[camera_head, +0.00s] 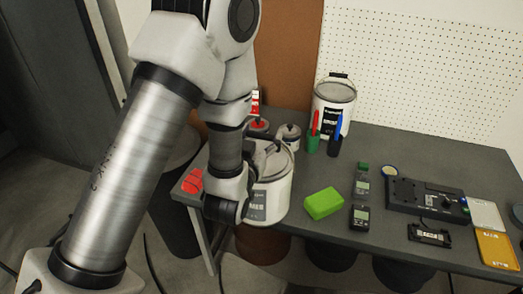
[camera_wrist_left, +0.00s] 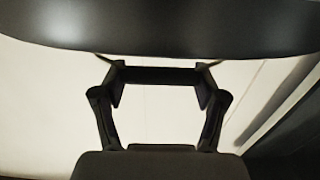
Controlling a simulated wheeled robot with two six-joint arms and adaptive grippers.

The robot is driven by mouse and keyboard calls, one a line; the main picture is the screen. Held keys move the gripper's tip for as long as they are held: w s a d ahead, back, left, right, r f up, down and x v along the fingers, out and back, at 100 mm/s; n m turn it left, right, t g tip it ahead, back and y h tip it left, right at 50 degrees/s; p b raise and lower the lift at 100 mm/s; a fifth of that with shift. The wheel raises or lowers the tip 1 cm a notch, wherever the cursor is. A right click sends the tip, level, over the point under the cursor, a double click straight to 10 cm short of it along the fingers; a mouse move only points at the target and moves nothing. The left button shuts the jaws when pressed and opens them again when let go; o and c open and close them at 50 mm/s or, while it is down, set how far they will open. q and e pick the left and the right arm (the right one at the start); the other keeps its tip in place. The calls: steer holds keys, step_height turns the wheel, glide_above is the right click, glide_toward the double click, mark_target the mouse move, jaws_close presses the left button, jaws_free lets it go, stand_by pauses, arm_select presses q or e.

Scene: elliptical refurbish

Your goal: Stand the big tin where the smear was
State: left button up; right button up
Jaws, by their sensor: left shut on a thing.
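A big white tin (camera_head: 275,197) with a grey lid and a printed label is at the front left of the table. My left gripper (camera_head: 228,207) is in front of it, shut on it; the arm hides its left side. I cannot tell whether the tin touches the tabletop. I see no smear on the visible tabletop. My right gripper is out of view.
A second white tin (camera_head: 334,98) stands at the back by the pegboard. A green sponge (camera_head: 324,203) lies right of the held tin. A red item (camera_head: 192,181) lies at the left edge.

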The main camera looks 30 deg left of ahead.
arm_select(q)
steer(key=shift+w+b, duration=0.1)
steer(key=shift+b, duration=0.25)
steer(key=shift+w+a+r, duration=0.1)
steer(key=shift+a+r, duration=0.05)
steer(key=shift+a, duration=0.05)
steer(key=w+a+f+p, duration=0.1)
steer(key=w+a+p, duration=0.1)
steer(key=w+a, duration=0.7)
steer(key=shift+w, duration=0.2)
steer(key=shift+f+p, duration=0.45)
steer(key=shift+f, duration=1.35)
steer(key=o, duration=1.8)
steer(key=shift+s+f, duration=0.15)
steer(key=shift+f, duration=0.05)
steer(key=shift+r, duration=0.1)
